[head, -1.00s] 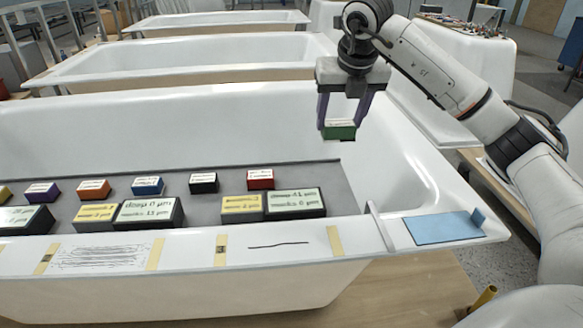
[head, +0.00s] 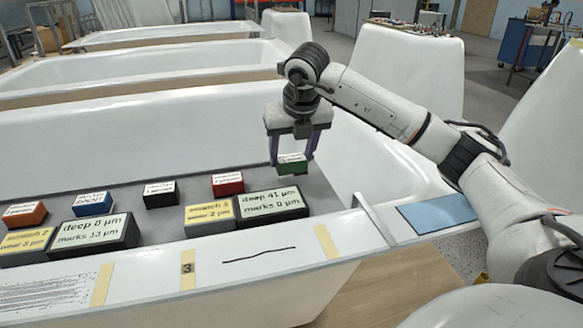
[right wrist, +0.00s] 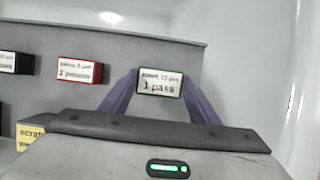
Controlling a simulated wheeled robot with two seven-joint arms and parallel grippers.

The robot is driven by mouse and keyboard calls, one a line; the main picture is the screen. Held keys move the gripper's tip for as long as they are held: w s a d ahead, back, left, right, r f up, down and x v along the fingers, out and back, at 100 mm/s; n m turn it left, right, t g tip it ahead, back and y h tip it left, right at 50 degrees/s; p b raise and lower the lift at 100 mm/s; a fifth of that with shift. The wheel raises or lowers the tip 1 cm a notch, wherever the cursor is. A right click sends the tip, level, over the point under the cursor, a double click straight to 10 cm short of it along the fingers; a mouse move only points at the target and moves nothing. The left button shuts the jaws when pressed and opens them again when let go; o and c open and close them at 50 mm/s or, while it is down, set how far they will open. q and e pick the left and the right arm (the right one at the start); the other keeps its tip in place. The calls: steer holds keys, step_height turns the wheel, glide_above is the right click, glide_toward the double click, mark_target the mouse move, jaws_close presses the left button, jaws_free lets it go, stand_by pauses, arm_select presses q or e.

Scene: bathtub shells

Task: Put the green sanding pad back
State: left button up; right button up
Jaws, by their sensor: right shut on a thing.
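The green sanding pad (head: 292,164) has a white label on top; in the right wrist view the pad (right wrist: 160,84) reads "1 pass". My right gripper (head: 292,158) is shut on it, with a purple finger on each side. The pad is at the right end of the grey shelf (head: 325,200) that lies across the tub, right of the red pad. I cannot tell whether it touches the shelf. My left gripper is not in view.
A row of pads stands on the shelf: red (head: 228,184), black (head: 160,194), blue (head: 92,203) and orange (head: 24,214). In front stand display boxes, one reading "deep 41 µm" (head: 272,204). A blue cloth (head: 437,213) lies on the rim at right.

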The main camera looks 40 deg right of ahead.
mark_target(293, 160)
step_height(293, 160, down, 3)
steer(key=shift+r+b, duration=0.1)
steer(key=shift+b, duration=0.2)
steer(key=o, duration=1)
